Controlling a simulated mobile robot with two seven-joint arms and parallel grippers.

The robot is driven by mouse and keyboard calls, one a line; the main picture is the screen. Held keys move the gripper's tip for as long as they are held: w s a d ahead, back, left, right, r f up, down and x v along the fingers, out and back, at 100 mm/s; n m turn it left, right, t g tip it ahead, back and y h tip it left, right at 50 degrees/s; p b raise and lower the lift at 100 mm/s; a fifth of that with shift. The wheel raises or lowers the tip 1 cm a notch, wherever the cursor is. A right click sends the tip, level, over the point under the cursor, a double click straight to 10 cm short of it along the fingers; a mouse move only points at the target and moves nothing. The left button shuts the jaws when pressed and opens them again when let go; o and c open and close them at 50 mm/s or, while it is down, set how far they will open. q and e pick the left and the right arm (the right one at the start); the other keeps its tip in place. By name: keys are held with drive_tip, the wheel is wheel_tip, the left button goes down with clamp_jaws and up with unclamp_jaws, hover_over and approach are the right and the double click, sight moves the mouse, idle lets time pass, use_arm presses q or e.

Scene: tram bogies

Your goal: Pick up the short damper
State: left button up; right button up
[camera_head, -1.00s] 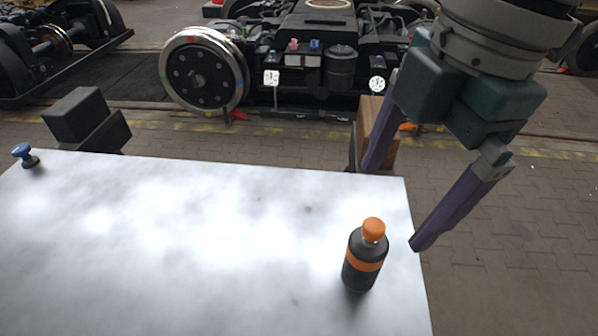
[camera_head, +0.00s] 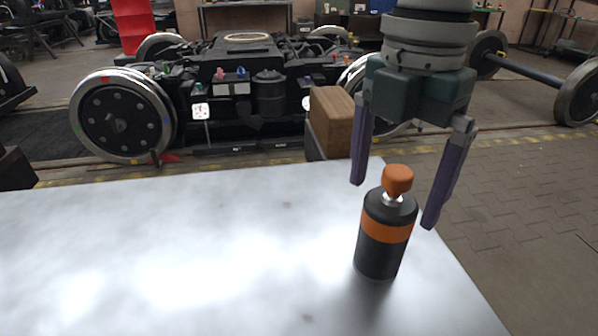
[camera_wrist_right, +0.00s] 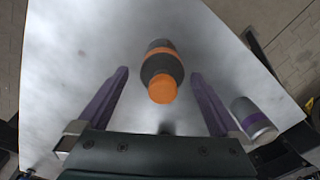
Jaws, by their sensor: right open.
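The short damper (camera_head: 384,238) is a dark cylinder with an orange band and an orange top. It stands upright on the pale table near its right edge. My right gripper (camera_head: 393,204) is open and empty, pointing down, with its purple fingers apart on either side of the damper's top in the head view. In the right wrist view the damper (camera_wrist_right: 161,70) shows between the two fingers (camera_wrist_right: 160,73), with a gap on each side. I cannot tell how far the fingertips are above or behind it. My left gripper is not in view.
The pale table (camera_head: 180,250) is clear to the damper's left. A wooden block (camera_head: 331,121) stands behind the table, near the gripper. A bogie (camera_head: 240,85) with wheels is farther back.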

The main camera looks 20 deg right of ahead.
sight(392, 200)
drive_tip(key=f, duration=0.4)
drive_tip(key=shift+s+b, duration=0.2)
drive_tip(key=shift+b, duration=0.15)
drive_tip(key=c, duration=1.5)
